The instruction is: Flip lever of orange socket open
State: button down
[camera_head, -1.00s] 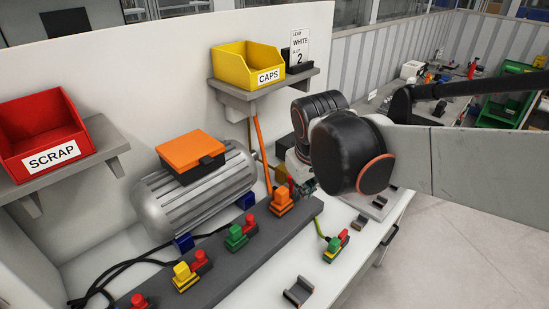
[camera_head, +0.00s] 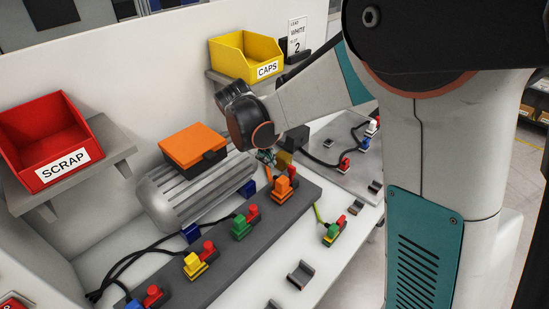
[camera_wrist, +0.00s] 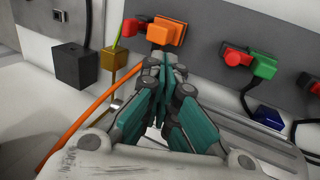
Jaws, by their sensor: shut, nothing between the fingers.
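The orange socket (camera_head: 283,188) sits at the far end of the dark grey strip, with a small red part (camera_head: 292,170) beside it. In the wrist view the orange socket (camera_wrist: 166,32) is just beyond my fingertips, with the red part (camera_wrist: 130,27) to its left. My gripper (camera_wrist: 164,62) is shut and empty, its teal fingers together and pointing toward the socket. In the head view my gripper (camera_head: 267,157) is small and partly hidden by my wrist, above and left of the socket. I cannot tell whether it touches, nor the lever's exact position.
A grey motor (camera_head: 190,195) with an orange-topped box (camera_head: 194,146) lies left of the strip. Green (camera_head: 240,227) and yellow (camera_head: 194,265) sockets sit nearer on the strip. An orange cable (camera_wrist: 78,125) runs left of my gripper, near a black box (camera_wrist: 73,68).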

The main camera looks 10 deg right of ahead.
aim_at(281, 176)
jog(key=shift+w, duration=0.1)
jog(key=shift+f, duration=0.1)
jog(key=b+x, duration=0.1)
jog(key=x, duration=0.8)
jog(key=shift+w+f+b, duration=0.1)
jog(key=shift+f+b, duration=0.2)
jog(key=w+d, duration=0.1)
jog(key=d, duration=0.2)
jog(key=shift+w+f, duration=0.1)
jog(key=shift+w, duration=0.3)
jog(key=shift+w+d, duration=0.25)
jog(key=shift+w+d+y, duration=0.15)
jog(key=shift+d+y, duration=0.1)
jog(key=shift+y, duration=0.05)
